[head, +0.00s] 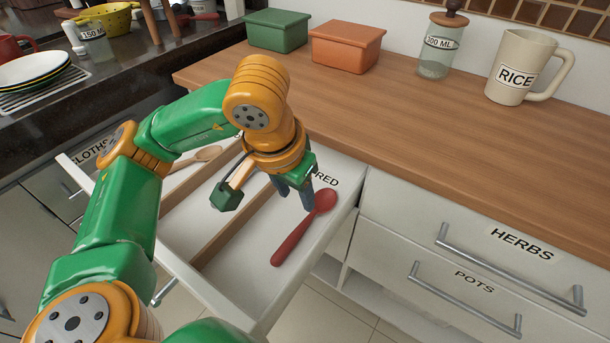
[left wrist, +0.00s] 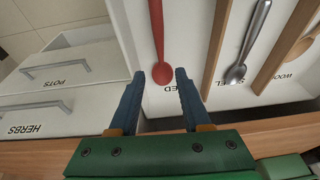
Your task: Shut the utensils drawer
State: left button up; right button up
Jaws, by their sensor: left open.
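The utensils drawer (head: 243,268) is pulled out from under the wooden counter. Wooden dividers split it into compartments. A red spoon (head: 296,240) lies in the compartment marked RED; it also shows in the left wrist view (left wrist: 158,35). My left gripper (head: 296,197) is open over that compartment, close to the spoon's bowl. In the left wrist view its blue fingers (left wrist: 160,74) appear on either side of the bowl, with nothing gripped. A steel spoon (left wrist: 246,45) and a wooden spoon (head: 207,154) lie in other compartments. My right gripper is not in view.
Drawers marked HERBS (head: 500,262) and POTS (head: 455,290) are shut at the right. The counter (head: 430,140) holds a green box (head: 277,31), an orange box (head: 346,47), a glass jar (head: 437,55) and a RICE mug (head: 517,70) at the back.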

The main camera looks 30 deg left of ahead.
aim_at(222, 259)
jog(key=k+l, duration=0.75)
jog(key=l, duration=0.25)
